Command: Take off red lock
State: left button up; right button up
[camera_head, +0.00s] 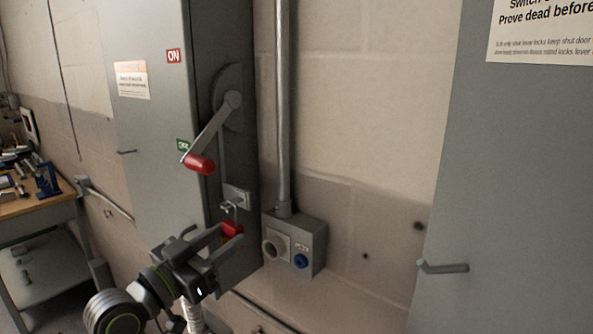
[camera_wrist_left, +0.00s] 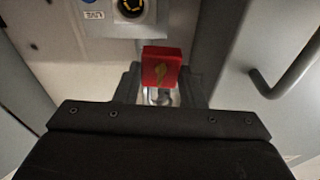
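The red lock (camera_head: 232,229) hangs low on the side of the grey switch cabinet, below the hasp (camera_head: 236,195), with its metal shackle up at the hasp. My left gripper (camera_head: 229,235) reaches it from below left, with a finger on each side of the lock body. In the left wrist view the red lock (camera_wrist_left: 161,67) sits between the two dark fingertips (camera_wrist_left: 161,88), which appear to press its sides. Part of the shackle shows between the fingers. My right gripper is in neither view.
A lever with a red handle (camera_head: 199,164) slants down above the lock, near the green label. A grey socket box (camera_head: 311,243) with a blue button stands close to the right. A conduit (camera_head: 283,110) runs up the wall. A workbench (camera_head: 35,207) is at far left.

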pick_arm(q)
jog(key=c, duration=0.5)
jog(key=shift+r, duration=0.2)
jog(key=shift+r+p, duration=0.35)
jog(key=shift+p, duration=0.1)
jog(key=shift+r+p, duration=0.7)
jog(key=shift+r, duration=0.2)
jog(key=shift+s+d, duration=0.1)
jog(key=shift+s+d+f, duration=0.1)
jog(key=shift+s+d, duration=0.5)
jog(key=shift+d, duration=0.15)
jog(key=shift+s+d+f, duration=0.1)
jog(key=shift+s+d, duration=0.45)
jog(key=shift+d, duration=0.2)
jog(key=shift+a, duration=0.1)
jog(key=shift+r+p+v, duration=0.15)
jog(key=shift+r+v, duration=0.05)
jog(key=shift+v, duration=0.6)
jog(key=shift+r+p+v, duration=0.15)
jog(key=shift+p+v, duration=0.05)
jog(key=shift+v, duration=0.65)
jog(key=shift+r+p+v, duration=0.15)
jog(key=shift+r+v, duration=0.05)
jog(key=shift+v, duration=0.6)
